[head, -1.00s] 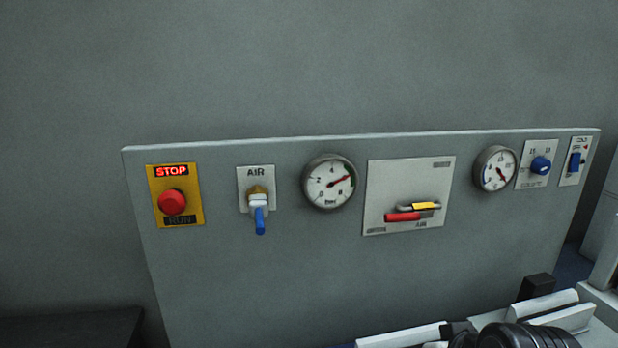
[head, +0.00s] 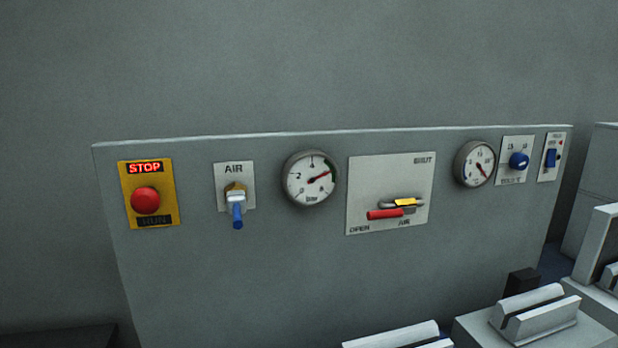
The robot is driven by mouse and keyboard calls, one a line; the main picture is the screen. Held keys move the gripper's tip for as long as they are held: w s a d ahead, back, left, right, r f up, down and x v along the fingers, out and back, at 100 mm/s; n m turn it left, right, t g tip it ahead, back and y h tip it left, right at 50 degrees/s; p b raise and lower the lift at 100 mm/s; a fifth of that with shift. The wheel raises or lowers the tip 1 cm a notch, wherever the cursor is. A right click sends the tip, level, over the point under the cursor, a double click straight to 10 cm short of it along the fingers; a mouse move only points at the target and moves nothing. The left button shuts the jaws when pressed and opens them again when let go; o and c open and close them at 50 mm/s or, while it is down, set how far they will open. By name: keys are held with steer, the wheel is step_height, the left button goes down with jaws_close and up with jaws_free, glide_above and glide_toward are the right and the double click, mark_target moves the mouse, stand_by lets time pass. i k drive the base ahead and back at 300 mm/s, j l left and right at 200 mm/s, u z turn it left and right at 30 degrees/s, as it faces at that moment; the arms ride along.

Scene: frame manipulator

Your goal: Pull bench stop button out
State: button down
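The bench stop button is a round red mushroom head (head: 145,200) on a yellow plate (head: 168,210) at the left end of the grey panel. The STOP label (head: 144,167) above it is lit red. The RUN label (head: 154,221) below it is dark. No gripper shows in the head view now, and nothing touches the button.
On the grey panel (head: 250,270), right of the button, are a blue-handled AIR valve (head: 237,210), a pressure gauge (head: 310,179), a plate with a red handle (head: 384,214), a second gauge (head: 475,164), a blue knob (head: 519,160) and a blue switch (head: 551,158). Pale blocks (head: 530,312) stand at lower right.

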mark_target(145, 200)
steer(key=u, duration=1.25)
